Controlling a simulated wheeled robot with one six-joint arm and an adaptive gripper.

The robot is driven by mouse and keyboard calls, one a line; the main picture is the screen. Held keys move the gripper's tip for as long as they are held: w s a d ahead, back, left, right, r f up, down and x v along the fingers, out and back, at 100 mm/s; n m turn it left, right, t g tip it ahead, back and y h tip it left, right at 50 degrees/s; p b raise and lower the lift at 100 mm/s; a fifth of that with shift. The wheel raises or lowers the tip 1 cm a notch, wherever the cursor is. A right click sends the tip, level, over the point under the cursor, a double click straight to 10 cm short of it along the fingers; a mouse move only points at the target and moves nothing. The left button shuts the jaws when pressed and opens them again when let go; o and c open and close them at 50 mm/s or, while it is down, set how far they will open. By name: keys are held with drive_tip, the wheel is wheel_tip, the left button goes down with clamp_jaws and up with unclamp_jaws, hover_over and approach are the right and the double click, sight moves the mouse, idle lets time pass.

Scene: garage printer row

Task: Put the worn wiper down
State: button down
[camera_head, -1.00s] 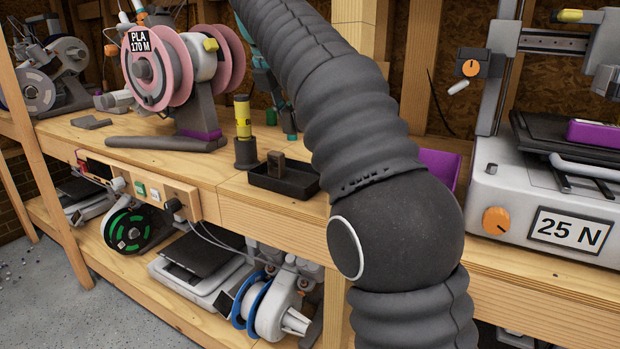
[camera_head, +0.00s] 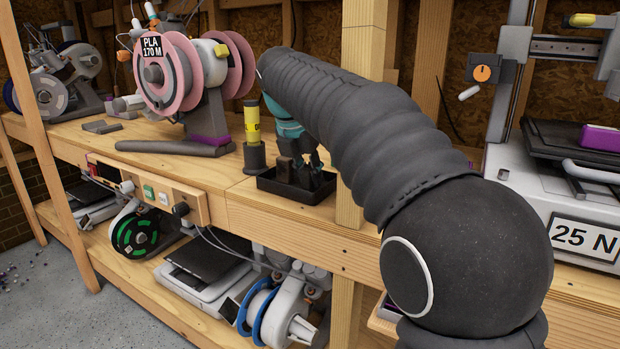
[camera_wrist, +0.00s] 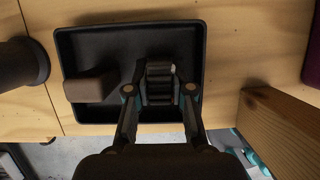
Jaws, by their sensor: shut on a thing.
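My gripper (camera_wrist: 160,88) points down over a black tray (camera_wrist: 188,30) on the wooden bench and is shut on a small dark grey piece, seemingly the worn wiper (camera_wrist: 159,70). Most of the piece is hidden between the fingers. It is within the tray's outline, right of a brown block (camera_wrist: 88,87) that lies in the tray's left part. I cannot tell whether the piece touches the tray floor. In the head view my gripper (camera_head: 313,180) is low at the tray (camera_head: 290,197), right of the brown block (camera_head: 286,168), partly behind my arm.
A dark cup with a yellow cylinder (camera_head: 252,125) stands left of the tray. A pink spool (camera_head: 165,75) is further left. A wooden post (camera_head: 365,100) rises close right of the gripper, and a printer (camera_head: 570,190) stands at the right. The bench's front edge runs just before the tray.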

drive_tip(key=shift+f, duration=0.3)
drive_tip(key=c, duration=1)
unclamp_jaws()
drive_tip(key=p+v, duration=0.1)
drive_tip(key=v, duration=1.1)
drive_tip(key=shift+r, duration=0.15)
